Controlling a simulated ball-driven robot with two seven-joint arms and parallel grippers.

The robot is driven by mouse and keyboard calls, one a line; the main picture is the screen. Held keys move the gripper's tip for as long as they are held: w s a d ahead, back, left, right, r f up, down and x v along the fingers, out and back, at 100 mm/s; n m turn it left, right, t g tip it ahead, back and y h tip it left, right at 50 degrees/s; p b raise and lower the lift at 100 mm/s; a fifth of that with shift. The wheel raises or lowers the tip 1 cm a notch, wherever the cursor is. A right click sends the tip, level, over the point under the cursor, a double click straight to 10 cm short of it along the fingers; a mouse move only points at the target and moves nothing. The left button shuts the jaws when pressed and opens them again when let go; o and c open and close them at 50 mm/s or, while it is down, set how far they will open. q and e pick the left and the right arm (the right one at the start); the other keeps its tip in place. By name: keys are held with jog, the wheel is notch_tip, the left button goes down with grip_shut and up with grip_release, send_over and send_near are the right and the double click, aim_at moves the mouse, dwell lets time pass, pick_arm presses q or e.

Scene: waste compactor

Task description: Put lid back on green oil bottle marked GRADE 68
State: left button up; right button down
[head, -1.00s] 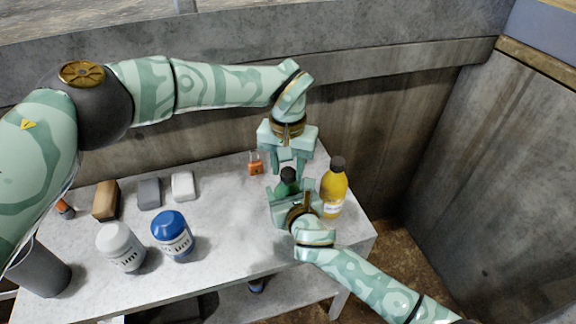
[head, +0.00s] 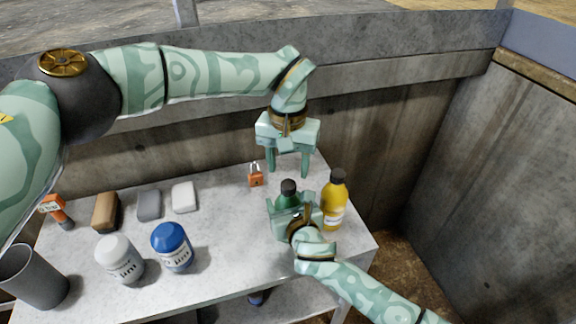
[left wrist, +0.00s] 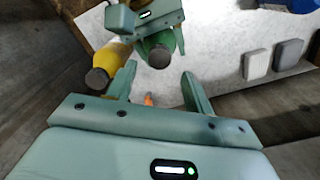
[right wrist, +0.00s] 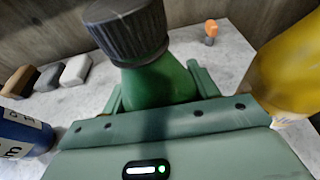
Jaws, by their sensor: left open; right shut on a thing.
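The green bottle (head: 287,198) stands upright near the right end of the table with a black lid (head: 289,186) sitting on its neck. My right gripper (head: 294,208) is shut around the bottle's body. The right wrist view shows the green bottle (right wrist: 160,82) between the fingers and the ribbed lid (right wrist: 125,30) on top. Its label is hidden. My left gripper (head: 289,172) is open and empty, above and behind the bottle, apart from the lid. In the left wrist view its fingers (left wrist: 157,85) are spread, with the bottle (left wrist: 158,45) beyond them.
A yellow bottle (head: 334,205) stands close to the right of the green one. An orange padlock (head: 256,179) lies behind. White (head: 119,262) and blue (head: 173,250) containers, several blocks (head: 149,205) and a grey cup (head: 36,278) stand to the left.

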pick_arm(q)
jog(key=shift+f, duration=0.1)
jog(key=shift+s+d+f+n+h, duration=0.15)
jog(key=shift+s+d+n+h, duration=0.1)
jog(key=shift+d, duration=0.15)
jog(key=shift+s+d+f+n+h, duration=0.15)
jog(key=shift+s+d, duration=0.05)
jog(key=shift+d, duration=0.2)
jog(key=r+n, duration=0.1)
jog(key=n, duration=0.9)
jog(key=r+n, duration=0.1)
jog(key=n, duration=0.9)
jog(key=r+n, duration=0.1)
jog(key=n, duration=0.9)
jog(key=shift+w+a, duration=0.1)
jog(key=shift+w, duration=0.25)
jog(key=n, duration=0.7)
jog(key=shift+w+a+r, duration=0.15)
jog(key=shift+a+r, duration=0.05)
jog(key=shift+r, duration=0.15)
jog(key=n, duration=0.5)
jog(key=shift+a+r+n, duration=0.15)
jog(key=shift+a+n, duration=0.1)
jog(key=shift+n, duration=0.15)
jog(key=n, duration=0.4)
jog(key=shift+a+n+y, duration=0.2)
jog(key=shift+n+y, duration=0.2)
jog(key=n, duration=0.3)
